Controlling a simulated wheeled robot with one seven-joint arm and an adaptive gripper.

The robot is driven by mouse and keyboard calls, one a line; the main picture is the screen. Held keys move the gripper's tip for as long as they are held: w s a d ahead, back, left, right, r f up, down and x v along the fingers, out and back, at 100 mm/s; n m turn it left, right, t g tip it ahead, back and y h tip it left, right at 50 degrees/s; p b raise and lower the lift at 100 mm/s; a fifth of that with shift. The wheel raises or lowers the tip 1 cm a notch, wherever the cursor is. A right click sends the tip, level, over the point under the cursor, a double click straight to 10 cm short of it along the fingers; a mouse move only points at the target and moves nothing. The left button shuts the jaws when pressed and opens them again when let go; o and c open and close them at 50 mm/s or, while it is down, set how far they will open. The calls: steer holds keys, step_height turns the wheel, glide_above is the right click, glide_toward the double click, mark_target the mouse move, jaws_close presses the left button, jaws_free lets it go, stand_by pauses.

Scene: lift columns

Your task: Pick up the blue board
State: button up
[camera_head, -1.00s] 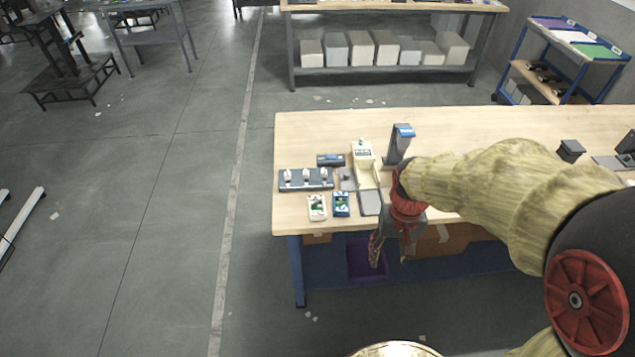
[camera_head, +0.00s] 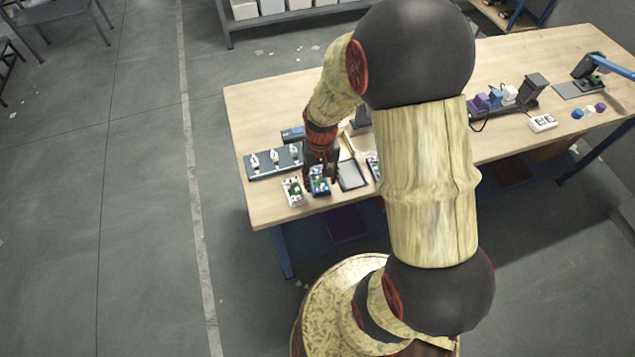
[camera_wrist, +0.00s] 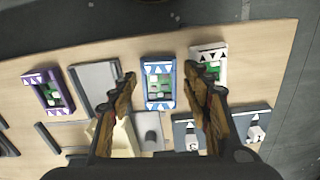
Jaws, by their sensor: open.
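The blue board (camera_head: 319,188) lies near the front edge of the wooden table, partly behind my gripper in the head view. In the wrist view the blue board (camera_wrist: 158,84), with green parts and white triangles on a blue frame, lies between my two fingers. My gripper (camera_wrist: 160,72) is open, with one finger on either side of the board and nothing held. In the head view my gripper (camera_head: 320,175) points down over the board; I cannot tell the exact height.
A white board (camera_wrist: 209,51) lies close beside the right finger. A grey tray (camera_wrist: 95,78) is close to the left finger, with a purple board (camera_wrist: 47,92) beyond it. A dark fixture strip (camera_head: 262,165) lies behind the boards.

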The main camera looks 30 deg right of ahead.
mark_target(321, 188)
step_height(321, 188, down, 5)
steer(key=shift+s+d+r+b, duration=0.1)
steer(key=shift+b, duration=0.5)
steer(key=shift+c, duration=0.2)
steer(key=c, duration=0.7)
